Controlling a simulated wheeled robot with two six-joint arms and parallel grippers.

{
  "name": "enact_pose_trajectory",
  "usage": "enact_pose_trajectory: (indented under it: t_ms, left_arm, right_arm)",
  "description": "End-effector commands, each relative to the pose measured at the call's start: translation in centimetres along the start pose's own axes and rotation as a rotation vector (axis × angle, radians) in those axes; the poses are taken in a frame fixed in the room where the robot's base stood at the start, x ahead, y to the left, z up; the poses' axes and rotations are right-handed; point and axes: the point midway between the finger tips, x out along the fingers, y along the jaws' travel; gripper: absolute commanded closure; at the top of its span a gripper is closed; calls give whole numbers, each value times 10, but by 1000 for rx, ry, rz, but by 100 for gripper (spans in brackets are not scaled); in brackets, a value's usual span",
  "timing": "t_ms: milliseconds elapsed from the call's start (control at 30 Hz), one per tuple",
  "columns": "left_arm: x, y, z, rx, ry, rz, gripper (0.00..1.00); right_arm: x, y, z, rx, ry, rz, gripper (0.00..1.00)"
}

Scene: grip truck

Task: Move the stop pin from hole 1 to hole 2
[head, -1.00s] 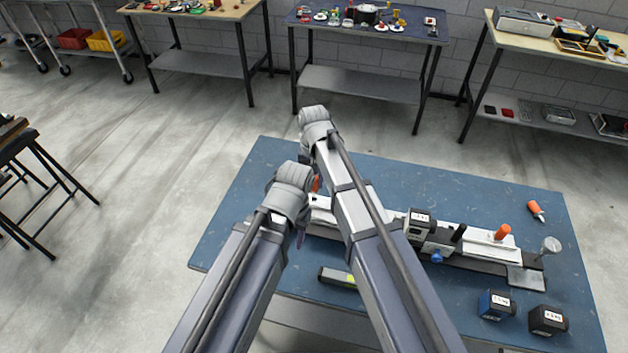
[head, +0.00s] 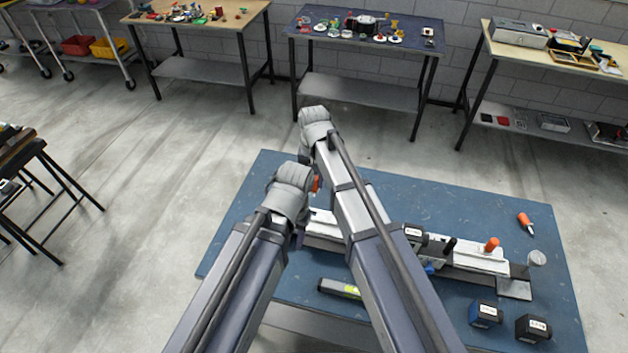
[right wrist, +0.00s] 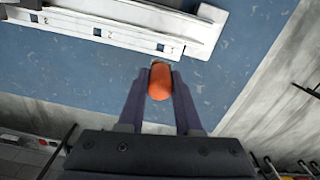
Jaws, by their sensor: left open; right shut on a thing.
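The stop pin with an orange handle (right wrist: 160,82) is between the fingers of my right gripper (right wrist: 161,78). In the right wrist view it shows over the blue table, just below the white rail (right wrist: 120,27) and apart from its holes. The rail has square dark holes with numbers beside them; a 2 is readable, the rest are unclear. In the head view an orange bit of the pin (head: 316,184) shows between my wrists. My left gripper (head: 298,238) is open, lower in the head view, its fingers partly hidden by its wrist. My right arm hides part of the rail.
On the blue table (head: 420,195) are another orange-handled tool (head: 525,222), an orange knob (head: 491,244) on the rail's right part, a blue block (head: 486,314), a black block (head: 533,328) and a level-like bar (head: 340,289). The table's back area is clear.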

Motion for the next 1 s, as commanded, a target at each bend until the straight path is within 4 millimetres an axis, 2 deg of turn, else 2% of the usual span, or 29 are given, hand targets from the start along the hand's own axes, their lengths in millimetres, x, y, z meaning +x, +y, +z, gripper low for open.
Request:
enact_pose_trajectory:
  t_ms: [33, 800, 1000]
  left_arm:
    - [-6, -1, 0, 0, 0, 0, 50]
    - [-50, -5, 3, -5, 0, 1, 50]
    - [-54, -5, 3, -7, 0, 1, 50]
  right_arm:
    - [-6, 0, 0, 0, 0, 0, 100]
    - [-50, 0, 0, 0, 0, 0, 100]
    - [-54, 0, 0, 0, 0, 0, 100]
